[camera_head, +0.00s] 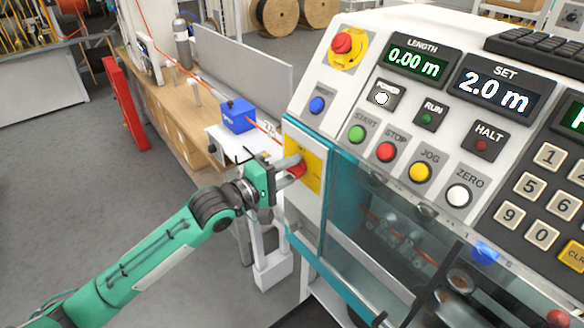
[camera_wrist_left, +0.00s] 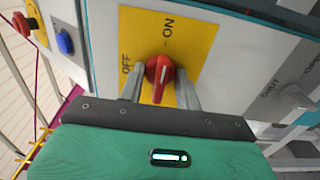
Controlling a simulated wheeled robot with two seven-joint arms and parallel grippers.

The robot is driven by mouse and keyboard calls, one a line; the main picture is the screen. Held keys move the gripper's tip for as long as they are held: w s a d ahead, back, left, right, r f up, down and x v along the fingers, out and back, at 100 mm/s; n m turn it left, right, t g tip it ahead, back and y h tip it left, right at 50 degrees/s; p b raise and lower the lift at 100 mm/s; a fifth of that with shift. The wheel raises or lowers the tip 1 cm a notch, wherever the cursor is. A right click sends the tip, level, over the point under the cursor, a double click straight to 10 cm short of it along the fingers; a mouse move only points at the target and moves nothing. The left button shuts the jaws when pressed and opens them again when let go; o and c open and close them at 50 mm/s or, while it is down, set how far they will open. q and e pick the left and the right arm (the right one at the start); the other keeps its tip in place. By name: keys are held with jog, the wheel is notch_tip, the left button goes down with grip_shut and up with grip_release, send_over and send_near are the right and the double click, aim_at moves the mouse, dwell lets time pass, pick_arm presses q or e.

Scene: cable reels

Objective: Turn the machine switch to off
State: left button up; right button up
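The machine switch is a red rotary knob (camera_wrist_left: 158,78) on a yellow plate (camera_wrist_left: 205,38) marked ON and OFF. In the left wrist view its grip points up, roughly toward ON, with OFF to its left. In the head view the knob (camera_head: 299,169) is on the machine's left side panel, partly hidden by my fingers. My left gripper (camera_head: 291,169) reaches it from the left. In the left wrist view its fingers (camera_wrist_left: 159,86) stand on either side of the knob, open, with small gaps seeming to show. I cannot tell whether either finger touches it. My right gripper is not in view.
The control panel has an emergency stop (camera_head: 342,43), several coloured buttons, displays and a keypad close to the right of my left gripper. A blue box (camera_head: 237,115) stands on the bench behind it. The grey floor (camera_head: 80,190) at left is clear.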

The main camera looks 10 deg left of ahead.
pick_arm(q)
jog(key=shift+r+n+p, duration=0.1)
jog(key=shift+n+p, duration=0.4)
jog(key=shift+p, duration=0.15)
jog(key=shift+n+p, duration=1.7)
jog(key=shift+p, duration=0.2)
jog(key=shift+n+p, duration=1)
jog(key=shift+p, duration=0.05)
jog(key=shift+n+p, duration=1.05)
jog(key=shift+n, duration=0.15)
jog(key=shift+n+p, duration=1.85)
jog(key=shift+n, duration=0.65)
jog(key=shift+n+p, duration=1.25)
jog(key=shift+n, duration=0.35)
jog(key=o, duration=0.7)
